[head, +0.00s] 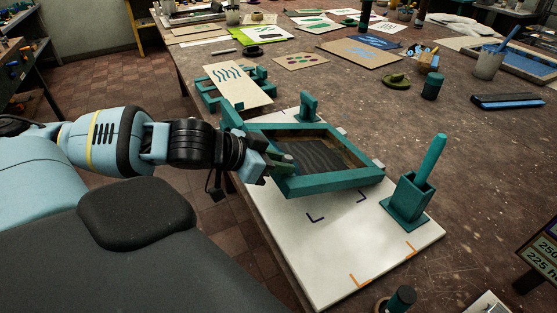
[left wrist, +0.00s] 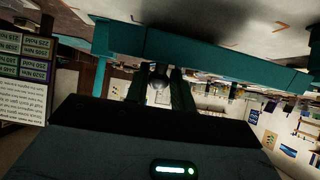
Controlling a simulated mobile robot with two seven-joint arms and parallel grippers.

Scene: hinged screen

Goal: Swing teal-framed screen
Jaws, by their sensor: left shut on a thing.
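The teal-framed screen (head: 335,185) is above a white board, tilted, with its near-left side raised off the board. Its dark mesh shows inside the frame. My left gripper (head: 280,160) is shut on the left side of the frame. In the left wrist view, the teal frame bar (left wrist: 215,52) crosses just beyond the fingers of my left gripper (left wrist: 162,85). The exact contact is partly hidden by the fingers. My right gripper is not in view.
The white board (head: 335,270) has dark and orange corner marks. A teal holder (head: 408,200) with an upright handle stands at its right. A teal post (head: 309,106) stands behind the screen. A teal rack with a printed card (head: 238,84) lies farther back. The board's front is clear.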

